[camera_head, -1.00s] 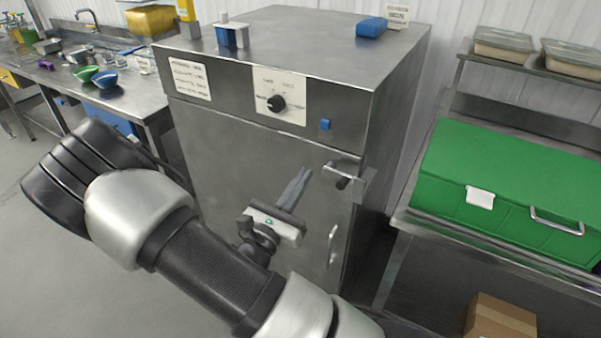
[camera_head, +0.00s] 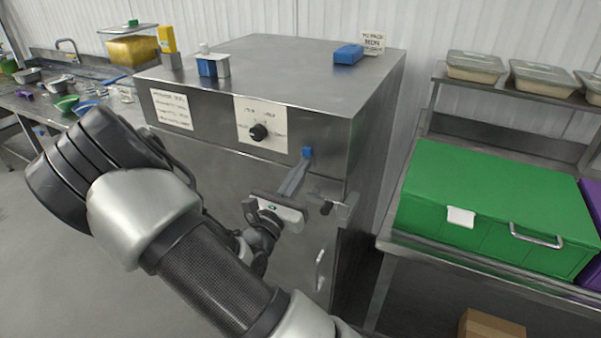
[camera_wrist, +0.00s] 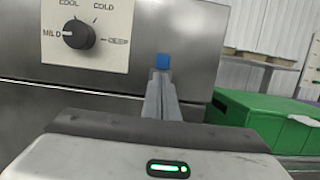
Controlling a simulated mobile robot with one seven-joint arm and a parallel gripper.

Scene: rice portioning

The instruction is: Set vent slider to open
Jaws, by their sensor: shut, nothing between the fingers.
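The vent slider, seen as a small blue tab (camera_head: 307,152), sits on the upper front panel of the steel cabinet (camera_head: 225,165), to the right of the dial. It also shows in the wrist view (camera_wrist: 162,61), just beyond my fingertips. My gripper (camera_head: 303,166) is shut and empty, its narrow fingers pointing up at the blue tab from below. In the wrist view my gripper (camera_wrist: 161,76) lines up with the tab. I cannot tell whether the tips touch it. No open or closed marking for the slider is readable.
A black dial (camera_head: 258,132) on a white label is left of the tab. The door latch (camera_head: 340,205) sticks out below right of my fingers. A green box (camera_head: 490,195) stands on a bench at right. A blue block (camera_head: 348,54) lies on the cabinet top.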

